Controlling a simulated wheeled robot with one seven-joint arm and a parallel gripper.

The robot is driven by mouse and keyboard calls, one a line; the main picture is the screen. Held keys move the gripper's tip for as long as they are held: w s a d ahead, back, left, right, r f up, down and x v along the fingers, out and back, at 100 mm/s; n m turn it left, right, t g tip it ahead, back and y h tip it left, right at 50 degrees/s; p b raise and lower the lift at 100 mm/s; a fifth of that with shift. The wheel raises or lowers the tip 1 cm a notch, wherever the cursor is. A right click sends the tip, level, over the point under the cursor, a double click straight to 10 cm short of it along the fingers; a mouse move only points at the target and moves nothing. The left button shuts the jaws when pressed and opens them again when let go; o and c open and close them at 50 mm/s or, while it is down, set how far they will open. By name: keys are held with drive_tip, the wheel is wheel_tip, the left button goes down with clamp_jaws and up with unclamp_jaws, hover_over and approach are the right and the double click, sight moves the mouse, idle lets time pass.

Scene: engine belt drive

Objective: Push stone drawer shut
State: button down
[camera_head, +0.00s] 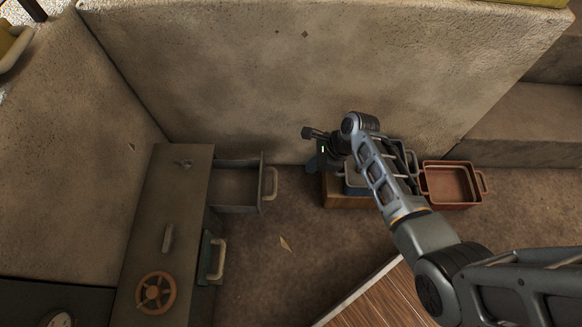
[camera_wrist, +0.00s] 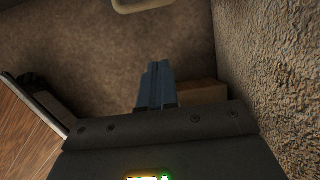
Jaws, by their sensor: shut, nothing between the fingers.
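A grey drawer (camera_head: 236,187) stands pulled out from the right side of the cabinet (camera_head: 165,235) in the head view, its inside visible and seemingly empty. Its pale loop handle (camera_head: 270,184) is on its right-hand front. In the wrist view part of a pale handle (camera_wrist: 146,5) shows at the top edge. My gripper (camera_head: 312,164) is to the right of the drawer handle, apart from it, near the back wall. Its blue-grey fingers (camera_wrist: 157,68) are together with nothing between them in the wrist view.
A second drawer with a pale handle (camera_head: 218,260) sits lower on the cabinet. A wooden box (camera_head: 345,200) and a red tray (camera_head: 450,184) stand to the right. Floor between the drawer and the box is mostly clear.

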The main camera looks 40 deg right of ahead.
drive_tip(key=w+a+f+b, duration=0.4)
drive_tip(key=a+f+b, duration=0.2)
drive_tip(key=f, duration=0.2)
drive_tip(key=shift+w+a, duration=0.35)
drive_tip(key=shift+w, duration=0.05)
drive_tip(key=w+a, duration=0.3)
drive_tip(key=a, duration=0.1)
drive_tip(key=w+a, duration=0.2)
drive_tip(key=a, duration=0.2)
drive_tip(key=w+a, duration=0.3)
drive_tip(key=a, duration=0.1)
drive_tip(key=shift+w+b, duration=0.3)
drive_tip(key=shift+w, duration=0.05)
drive_tip(key=shift+w+a, duration=0.25)
drive_tip(key=shift+a, duration=0.2)
